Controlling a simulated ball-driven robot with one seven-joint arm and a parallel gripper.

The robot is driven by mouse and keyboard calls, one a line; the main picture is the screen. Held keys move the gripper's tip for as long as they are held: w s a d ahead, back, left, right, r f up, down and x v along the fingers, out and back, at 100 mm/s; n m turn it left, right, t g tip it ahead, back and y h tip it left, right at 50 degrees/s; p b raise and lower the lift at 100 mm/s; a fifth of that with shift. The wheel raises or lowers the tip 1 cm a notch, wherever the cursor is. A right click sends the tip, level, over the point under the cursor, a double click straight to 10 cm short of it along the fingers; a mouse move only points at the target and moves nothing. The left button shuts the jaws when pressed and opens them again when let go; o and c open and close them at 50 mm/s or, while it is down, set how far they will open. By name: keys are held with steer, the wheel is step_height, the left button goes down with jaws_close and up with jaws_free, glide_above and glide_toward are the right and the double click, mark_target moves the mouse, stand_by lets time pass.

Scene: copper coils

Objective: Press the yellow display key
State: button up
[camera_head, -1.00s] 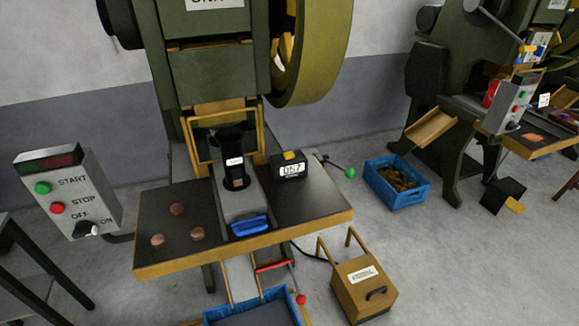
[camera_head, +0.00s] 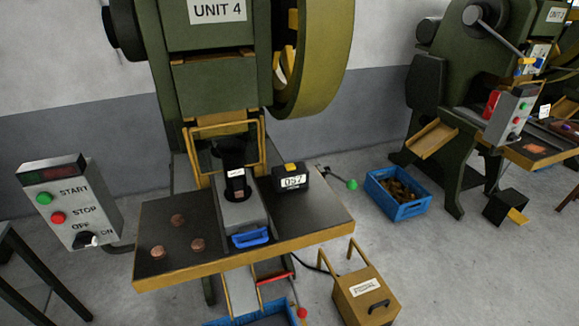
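The yellow key (camera_head: 291,167) sits on top of a small black display box (camera_head: 292,182) in the head view. The box stands on the dark press table (camera_head: 318,205), right of the grey feed block. Its white screen seems to read 057. I cannot tell whether the key is pressed down. My gripper is not in view.
A black upright holder with a white label (camera_head: 234,165) stands on the grey block, left of the display, with a blue handle (camera_head: 250,237) in front. Several copper discs (camera_head: 198,244) lie at the table's left. A control box (camera_head: 70,203) stands further left. A green-knobbed lever (camera_head: 352,184) is at the right.

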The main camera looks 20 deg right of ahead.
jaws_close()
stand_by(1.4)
